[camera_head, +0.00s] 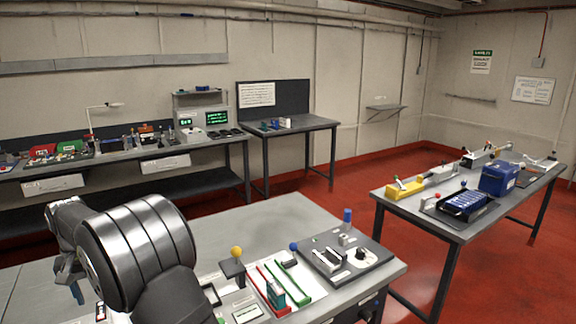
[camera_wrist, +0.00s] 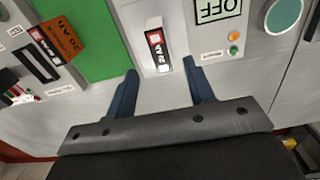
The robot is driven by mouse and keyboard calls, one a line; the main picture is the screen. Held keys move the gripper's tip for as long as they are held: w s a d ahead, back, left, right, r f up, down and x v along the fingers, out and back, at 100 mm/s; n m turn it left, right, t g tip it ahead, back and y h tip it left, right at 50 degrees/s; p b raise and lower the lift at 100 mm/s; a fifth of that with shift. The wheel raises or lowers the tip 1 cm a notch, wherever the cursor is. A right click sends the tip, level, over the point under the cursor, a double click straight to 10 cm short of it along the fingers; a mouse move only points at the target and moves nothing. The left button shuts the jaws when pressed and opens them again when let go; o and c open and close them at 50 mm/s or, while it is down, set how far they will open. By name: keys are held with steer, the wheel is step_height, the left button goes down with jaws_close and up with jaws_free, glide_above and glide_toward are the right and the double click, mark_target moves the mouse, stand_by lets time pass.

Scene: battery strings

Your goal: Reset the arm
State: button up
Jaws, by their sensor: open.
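My gripper (camera_wrist: 160,69) shows in the wrist view with its two blue fingers spread apart and nothing held between them. Whether the fingertips touch the panel, I cannot tell. In the head view my arm rises at the lower left, its large dark joint in front of the near bench. A blue finger of my gripper (camera_head: 77,292) shows just left of that joint; the rest is hidden.
A right table (camera_head: 440,222) and back benches stand apart, with red floor between.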

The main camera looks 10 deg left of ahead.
mark_target(101, 310)
step_height(101, 310, up, 11)
step_height(101, 310, down, 17)
steer(key=shift+f, duration=0.1)
step_height(101, 310, up, 9)
steer(key=shift+f, duration=0.15)
steer(key=w+d+f, duration=0.2)
steer(key=d+f, duration=0.1)
steer(key=d, duration=0.2)
steer(key=w+d+f, duration=0.2)
steer(key=d+f, duration=0.1)
steer(key=d, duration=0.3)
steer(key=shift+w+d+f, duration=0.15)
steer(key=shift+w+d, duration=0.1)
steer(key=shift+d, duration=0.05)
